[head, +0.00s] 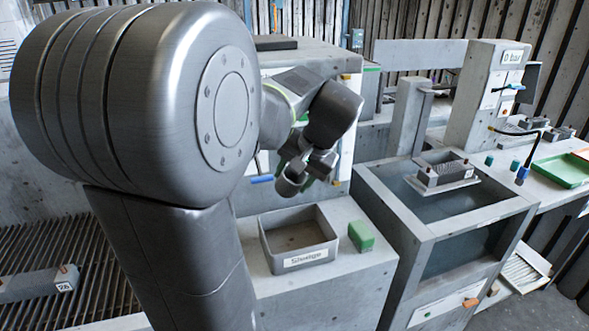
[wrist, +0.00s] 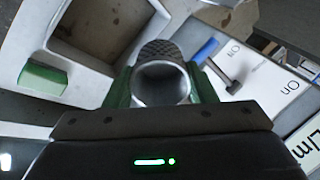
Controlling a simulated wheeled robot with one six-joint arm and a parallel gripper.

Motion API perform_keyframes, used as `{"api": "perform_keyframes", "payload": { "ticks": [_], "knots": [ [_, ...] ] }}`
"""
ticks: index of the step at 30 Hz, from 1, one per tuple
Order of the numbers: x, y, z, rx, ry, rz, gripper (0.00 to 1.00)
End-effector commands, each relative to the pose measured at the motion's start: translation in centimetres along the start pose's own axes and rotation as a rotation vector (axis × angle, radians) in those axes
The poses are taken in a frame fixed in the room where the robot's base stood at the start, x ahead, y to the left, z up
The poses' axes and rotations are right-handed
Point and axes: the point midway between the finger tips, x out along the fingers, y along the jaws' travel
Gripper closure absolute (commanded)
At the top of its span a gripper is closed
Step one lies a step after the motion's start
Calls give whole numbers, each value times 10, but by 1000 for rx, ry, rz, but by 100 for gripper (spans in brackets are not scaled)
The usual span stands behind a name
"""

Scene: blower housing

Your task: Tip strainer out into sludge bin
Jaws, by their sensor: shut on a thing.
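The strainer (wrist: 163,82) is a short grey cup with a round opening and a dark mesh patch on its far side. In the wrist view it sits between the green pads of my gripper, which is shut on it. In the head view my gripper (head: 307,166) holds the strainer (head: 289,183) in the air, above and behind the sludge bin. The sludge bin (head: 307,258) is a grey open box labelled "Sludge", with a brownish stained floor. It also shows at the upper left of the wrist view (wrist: 128,52). I cannot tell whether anything is inside the strainer.
A green block (head: 361,236) lies right of the bin on the same grey bench. A blue-handled lever (head: 261,179) is on the panel behind. An open tank (head: 432,213) with a finned block over it stands to the right. My arm hides much of the left side.

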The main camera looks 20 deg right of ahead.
Motion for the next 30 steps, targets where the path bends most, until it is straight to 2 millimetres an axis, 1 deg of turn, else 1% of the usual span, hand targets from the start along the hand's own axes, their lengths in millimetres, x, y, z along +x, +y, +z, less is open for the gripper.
{"api": "perform_keyframes", "payload": {
  "ticks": [1,3,24,30],
  "knots": [
    [-6,-5,-1,-4,-15,29,75],
    [-8,-7,-2,-5,-30,72,75],
    [-16,-17,-6,-3,-156,397,75],
    [-15,-18,-7,-1,-176,452,75]
  ]
}}
